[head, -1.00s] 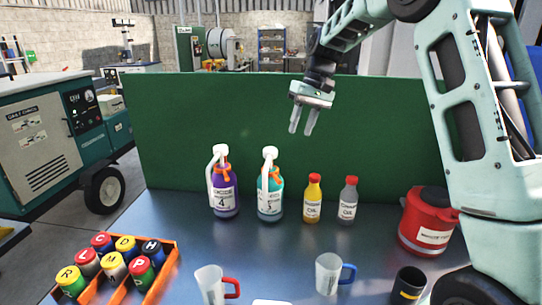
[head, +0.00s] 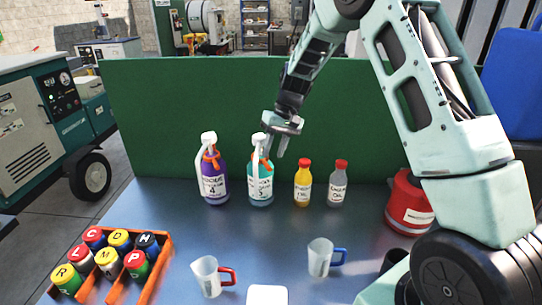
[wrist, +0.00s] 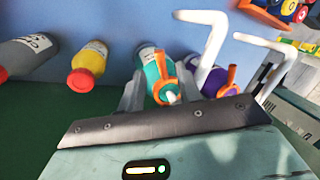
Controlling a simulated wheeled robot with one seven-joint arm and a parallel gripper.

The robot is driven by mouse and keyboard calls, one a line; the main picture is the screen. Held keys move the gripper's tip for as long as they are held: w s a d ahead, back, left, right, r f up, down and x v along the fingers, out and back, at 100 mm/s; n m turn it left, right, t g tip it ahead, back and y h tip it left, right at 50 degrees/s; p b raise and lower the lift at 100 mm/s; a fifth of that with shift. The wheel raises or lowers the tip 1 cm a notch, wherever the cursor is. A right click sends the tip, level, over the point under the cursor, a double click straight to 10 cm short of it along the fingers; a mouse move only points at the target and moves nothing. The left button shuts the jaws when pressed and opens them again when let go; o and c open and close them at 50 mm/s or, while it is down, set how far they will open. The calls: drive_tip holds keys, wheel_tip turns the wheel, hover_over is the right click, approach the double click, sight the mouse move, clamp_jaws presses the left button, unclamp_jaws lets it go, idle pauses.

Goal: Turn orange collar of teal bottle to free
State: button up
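The teal bottle (head: 260,191) stands upright on the table with a white spout top. Its orange collar (head: 266,164) circles the neck, and the collar also shows in the wrist view (wrist: 161,72). My gripper (head: 274,147) is open and empty, tilted down just right of the bottle's top in the head view. In the wrist view my two fingers (wrist: 160,88) stand on either side of the collar, with the collar and white tip in the gap. I cannot tell whether a finger touches it.
A purple bottle (head: 213,186) with its own white spout and orange collar stands close left. A yellow bottle (head: 302,190) and a grey bottle (head: 337,191) stand right. A green panel (head: 160,120) rises behind.

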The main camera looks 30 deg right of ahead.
sight(269, 166)
drive_tip(key=shift+p+x, duration=0.4)
drive_tip(key=shift+x, duration=1.6)
clamp_jaws()
